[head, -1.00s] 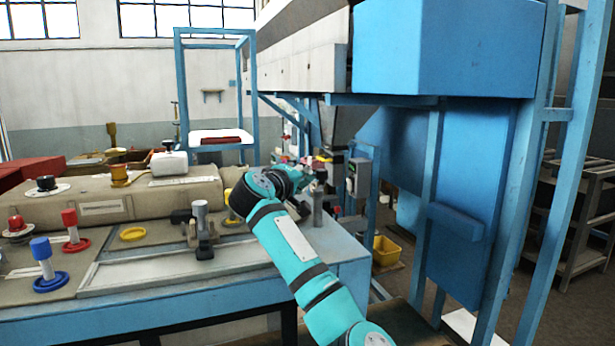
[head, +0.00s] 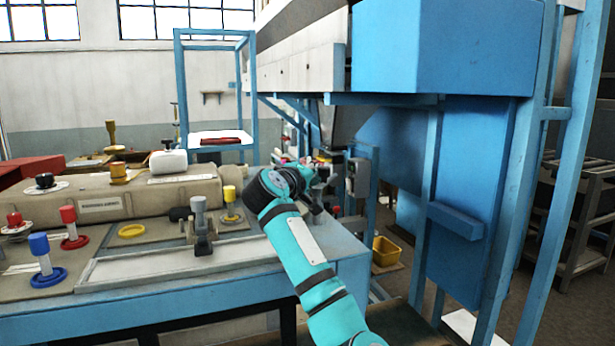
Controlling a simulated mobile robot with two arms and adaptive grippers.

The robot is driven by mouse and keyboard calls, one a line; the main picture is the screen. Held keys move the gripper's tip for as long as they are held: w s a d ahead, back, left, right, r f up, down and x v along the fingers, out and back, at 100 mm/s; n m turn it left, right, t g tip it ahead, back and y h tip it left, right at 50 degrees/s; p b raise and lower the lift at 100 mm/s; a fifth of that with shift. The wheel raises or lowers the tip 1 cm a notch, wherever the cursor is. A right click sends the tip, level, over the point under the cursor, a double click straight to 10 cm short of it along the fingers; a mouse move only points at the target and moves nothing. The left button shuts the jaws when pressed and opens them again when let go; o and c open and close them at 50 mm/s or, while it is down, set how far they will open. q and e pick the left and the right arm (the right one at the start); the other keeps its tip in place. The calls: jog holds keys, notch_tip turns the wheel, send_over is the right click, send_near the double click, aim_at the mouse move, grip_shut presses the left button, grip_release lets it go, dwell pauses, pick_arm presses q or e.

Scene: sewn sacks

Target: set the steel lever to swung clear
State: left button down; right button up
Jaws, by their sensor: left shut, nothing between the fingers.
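The steel lever (head: 200,219) stands upright on the bench, with a grey grip on top and a dark base below. My left gripper (head: 319,207) is at the end of the teal arm, to the right of the lever and well apart from it, by the bench's right end. It is shut and empty; its fingers are small and partly hidden behind my wrist. My right gripper is not in view.
A yellow-topped post (head: 229,196) stands just right of the lever. Blue (head: 40,246) and red (head: 68,216) knobs and a yellow ring (head: 132,231) lie left. A blue machine frame (head: 432,190) stands at right. The bench's front strip (head: 180,262) is clear.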

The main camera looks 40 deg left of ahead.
pick_arm(q)
jog(key=v, duration=1.2)
